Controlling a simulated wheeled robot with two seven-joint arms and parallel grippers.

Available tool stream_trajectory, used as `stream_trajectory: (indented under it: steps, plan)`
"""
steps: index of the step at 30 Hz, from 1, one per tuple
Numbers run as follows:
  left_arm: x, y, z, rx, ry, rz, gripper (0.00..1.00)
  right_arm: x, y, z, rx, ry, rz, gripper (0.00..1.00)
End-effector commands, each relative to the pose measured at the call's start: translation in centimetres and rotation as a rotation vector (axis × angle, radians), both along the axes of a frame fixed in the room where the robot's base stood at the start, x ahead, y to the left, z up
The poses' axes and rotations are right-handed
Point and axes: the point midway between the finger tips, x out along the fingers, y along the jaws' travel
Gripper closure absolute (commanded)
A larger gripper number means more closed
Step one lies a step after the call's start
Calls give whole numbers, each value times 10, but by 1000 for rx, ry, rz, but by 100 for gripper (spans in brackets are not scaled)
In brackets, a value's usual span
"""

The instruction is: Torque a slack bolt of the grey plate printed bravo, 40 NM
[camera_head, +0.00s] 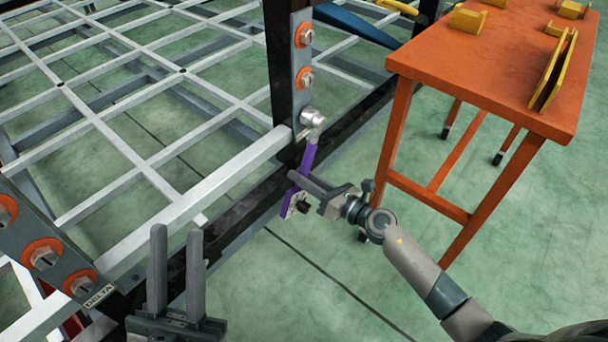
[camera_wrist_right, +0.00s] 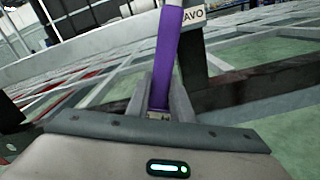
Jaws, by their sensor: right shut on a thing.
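The grey plate (camera_head: 294,58) is upright on the black post in the head view, with two orange-ringed bolts (camera_head: 305,78) above a lower fastener. The letters "AVO" show on a label (camera_wrist_right: 193,13) in the right wrist view. A wrench with a silver head (camera_head: 312,117) and a purple handle (camera_head: 309,158) hangs down from the lowest bolt position; its head covers that bolt. My right gripper (camera_head: 293,179) is shut on the purple handle, which also shows between the fingers in the right wrist view (camera_wrist_right: 166,60). My left gripper (camera_head: 177,230) is open and empty at the lower left.
Another grey plate (camera_head: 62,262) labelled DELTA, with several orange-ringed bolts, is at the lower left near my left gripper. An orange table (camera_head: 490,65) with yellow parts stands right of the post. A white lattice frame (camera_head: 185,78) fills the left. Green floor is open at the front.

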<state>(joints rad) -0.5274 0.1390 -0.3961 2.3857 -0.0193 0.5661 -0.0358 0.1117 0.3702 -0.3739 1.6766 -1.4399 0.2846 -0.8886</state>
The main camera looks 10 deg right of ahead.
Motion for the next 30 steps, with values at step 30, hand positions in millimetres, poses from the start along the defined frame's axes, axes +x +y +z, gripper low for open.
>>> stream_trajectory:
  steps: [30]
  plan:
    - [0, 0, 25, 0, -1, 0, 69, -10, 14, 11, 103, 77, 1, 100]
